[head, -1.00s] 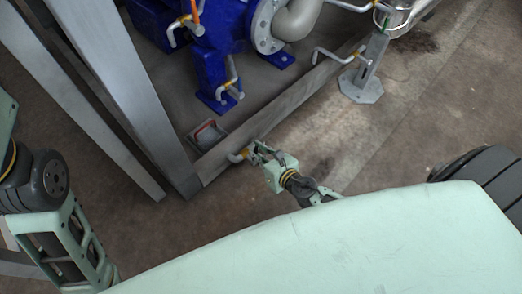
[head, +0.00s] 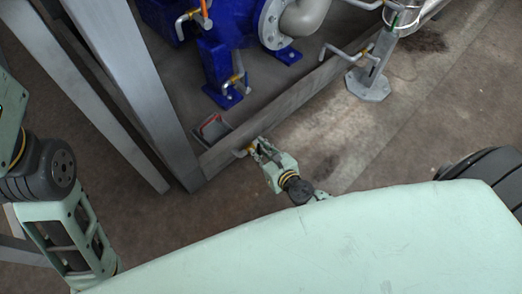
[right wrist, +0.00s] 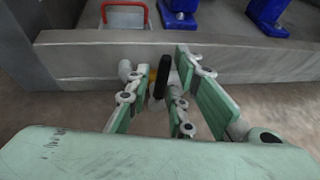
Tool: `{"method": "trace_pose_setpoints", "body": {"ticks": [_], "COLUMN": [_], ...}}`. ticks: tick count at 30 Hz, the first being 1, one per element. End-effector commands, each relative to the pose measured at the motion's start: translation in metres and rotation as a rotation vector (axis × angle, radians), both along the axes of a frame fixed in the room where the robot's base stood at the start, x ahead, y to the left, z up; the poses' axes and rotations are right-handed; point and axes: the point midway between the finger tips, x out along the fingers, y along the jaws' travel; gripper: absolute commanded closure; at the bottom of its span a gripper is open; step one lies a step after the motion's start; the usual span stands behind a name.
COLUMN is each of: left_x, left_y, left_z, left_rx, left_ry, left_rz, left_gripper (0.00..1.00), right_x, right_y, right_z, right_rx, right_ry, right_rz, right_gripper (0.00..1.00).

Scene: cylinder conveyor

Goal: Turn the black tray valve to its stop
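The black valve handle (right wrist: 162,76) stands upright in the right wrist view, beside a yellow fitting (right wrist: 152,76) and a pale pipe end (right wrist: 126,70) at the front of the grey steel beam. My right gripper (right wrist: 163,98) is open, with its green fingers on both sides of the handle; a gap shows beside it. Whether any finger touches it is unclear. In the head view my right gripper (head: 257,147) is at the yellow fitting (head: 250,148) and hides the handle. My left arm shows at the left edge, but its gripper is out of view.
A grey steel beam (head: 290,105) runs behind the valve. A red-edged tray (head: 213,128) lies beyond it, near the blue pump machinery (head: 222,70). A grey post (head: 374,75) stands to the right. Bare floor (head: 400,140) is free in front of the beam.

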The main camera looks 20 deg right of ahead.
Motion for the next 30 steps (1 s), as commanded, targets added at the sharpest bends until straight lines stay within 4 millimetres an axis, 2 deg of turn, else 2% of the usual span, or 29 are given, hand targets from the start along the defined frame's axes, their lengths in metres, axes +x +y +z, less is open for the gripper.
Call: {"method": "trace_pose_setpoints", "body": {"ticks": [3, 13, 24, 30], "left_x": [0.0, -0.001, -0.001, 0.0], "left_y": [0.0, 0.001, 0.0, 0.0], "left_z": [0.0, 0.001, 0.0, 0.0], "left_rx": [0.0, 0.0, -0.001, 0.0], "left_ry": [0.0, -0.004, -0.002, -0.001], "left_rz": [0.0, 0.002, 0.001, 0.001], "left_gripper": [1.0, 1.0, 1.0, 1.0], "right_x": [0.0, -0.004, -0.054, -0.068], "right_y": [-0.001, -0.002, -0.009, -0.011], "right_z": [0.0, 0.001, 0.021, 0.028], "right_rx": [0.001, 0.002, 0.0, 0.0], "right_ry": [0.0, 0.001, 0.002, 0.001], "right_rz": [-0.001, -0.003, -0.001, -0.001], "right_gripper": [0.69, 0.69, 0.69, 0.69]}}
